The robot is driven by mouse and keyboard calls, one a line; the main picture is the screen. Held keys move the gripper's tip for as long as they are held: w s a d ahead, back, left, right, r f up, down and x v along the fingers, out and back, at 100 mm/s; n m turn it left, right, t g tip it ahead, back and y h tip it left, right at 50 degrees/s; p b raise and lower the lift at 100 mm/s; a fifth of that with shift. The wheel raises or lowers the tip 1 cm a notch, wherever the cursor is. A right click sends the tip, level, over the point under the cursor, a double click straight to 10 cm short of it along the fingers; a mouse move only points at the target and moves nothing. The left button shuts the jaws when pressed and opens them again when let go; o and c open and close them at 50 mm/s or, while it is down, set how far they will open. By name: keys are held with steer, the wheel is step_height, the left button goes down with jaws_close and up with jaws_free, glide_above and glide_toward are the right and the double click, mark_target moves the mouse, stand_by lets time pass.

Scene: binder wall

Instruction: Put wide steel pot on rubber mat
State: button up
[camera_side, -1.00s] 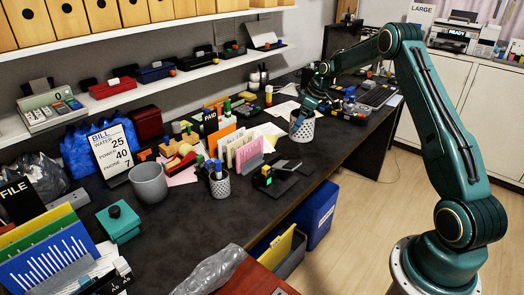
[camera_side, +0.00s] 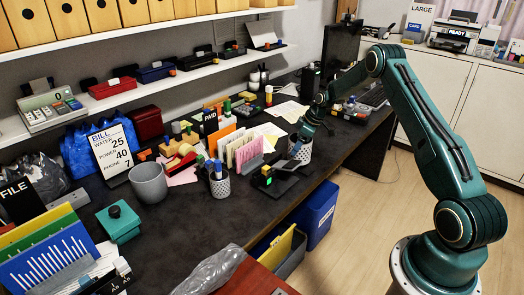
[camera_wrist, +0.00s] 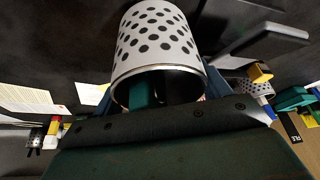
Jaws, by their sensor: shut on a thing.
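The wide steel pot (camera_side: 299,151) is white with dark round holes. My gripper (camera_side: 303,133) is shut on it from above, at its rim. In the wrist view the pot (camera_wrist: 157,38) is large, with its open rim toward the camera and blue parts of my gripper (camera_wrist: 158,92) at both sides. I cannot tell whether its base touches the desk. I cannot surely pick out the rubber mat. A dark flat piece (camera_side: 287,184) lies just left of and in front of the pot, with a small device with a green light on its left.
A narrower perforated pot (camera_side: 220,187) with pens, a card rack (camera_side: 249,164) and a plain grey pot (camera_side: 148,184) stand to the left. Papers lie behind. The desk's front edge is close on the right, with a blue bin (camera_side: 319,215) below.

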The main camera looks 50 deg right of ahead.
steer(key=shift+f, duration=1.45)
steer(key=shift+f, duration=0.1)
steer(key=o, duration=1.2)
steer(key=shift+f, duration=0.1)
steer(key=v, duration=1.2)
steer(key=shift+a+r, duration=0.1)
steer(key=shift+r, duration=0.15)
